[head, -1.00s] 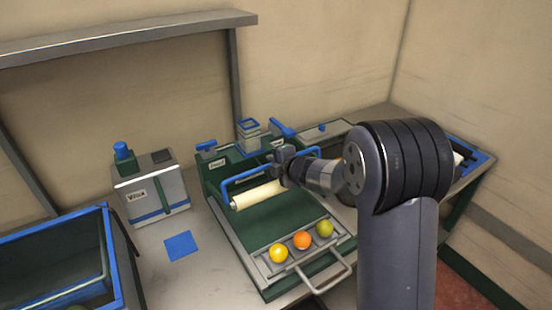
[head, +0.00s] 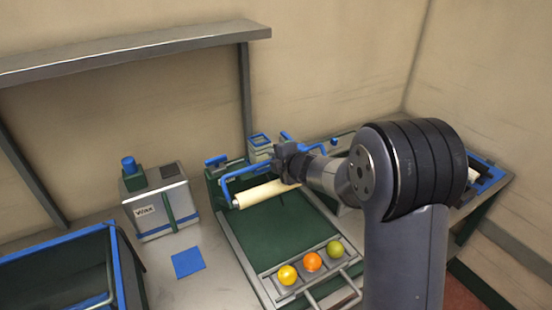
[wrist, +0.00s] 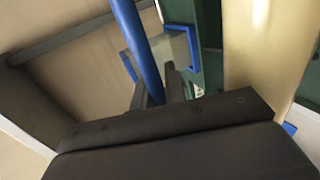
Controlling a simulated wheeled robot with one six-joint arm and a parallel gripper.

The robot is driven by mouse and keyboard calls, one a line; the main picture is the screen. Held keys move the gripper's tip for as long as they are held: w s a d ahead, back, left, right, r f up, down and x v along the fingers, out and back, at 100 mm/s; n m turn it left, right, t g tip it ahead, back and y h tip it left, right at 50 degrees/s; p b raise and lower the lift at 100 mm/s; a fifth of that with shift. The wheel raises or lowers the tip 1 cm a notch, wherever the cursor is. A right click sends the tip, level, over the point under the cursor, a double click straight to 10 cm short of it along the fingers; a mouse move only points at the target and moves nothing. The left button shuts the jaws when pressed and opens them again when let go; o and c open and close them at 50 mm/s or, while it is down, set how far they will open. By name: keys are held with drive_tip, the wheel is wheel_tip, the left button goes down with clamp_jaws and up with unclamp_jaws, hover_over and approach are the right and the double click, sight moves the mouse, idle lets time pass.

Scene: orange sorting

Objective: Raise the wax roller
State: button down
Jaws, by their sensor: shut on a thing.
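The wax roller (head: 265,193) is a cream cylinder in a blue bent frame, above the back part of the green bed (head: 285,232). Its blue bar (head: 245,168) runs along behind and above the cylinder. My gripper (head: 286,157) is shut on this blue bar near its right end, and it hides the right end of the roller. In the wrist view the blue bar (wrist: 138,45) passes between my dark fingers (wrist: 158,95). The cream roller (wrist: 262,50) shows beside them on the right, apart from the fingers.
A yellow fruit (head: 287,275), an orange one (head: 312,262) and a green one (head: 334,249) sit in the front tray. A grey "Wax" box (head: 160,202) and a blue square (head: 188,262) are at left. A blue-rimmed bin (head: 112,262) stands far left. A shelf (head: 130,52) hangs above.

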drive_tip(key=shift+f, duration=0.15)
drive_tip(key=c, duration=1.6)
unclamp_jaws()
drive_tip(key=shift+w+a, duration=0.1)
drive_tip(key=shift+c, duration=0.2)
drive_tip(key=shift+o, duration=0.9)
drive_tip(key=v, duration=1.1)
drive_tip(key=shift+w+f, duration=0.1)
drive_tip(key=x, duration=1)
drive_tip(key=shift+w+a, duration=0.2)
drive_tip(key=shift+w, duration=0.05)
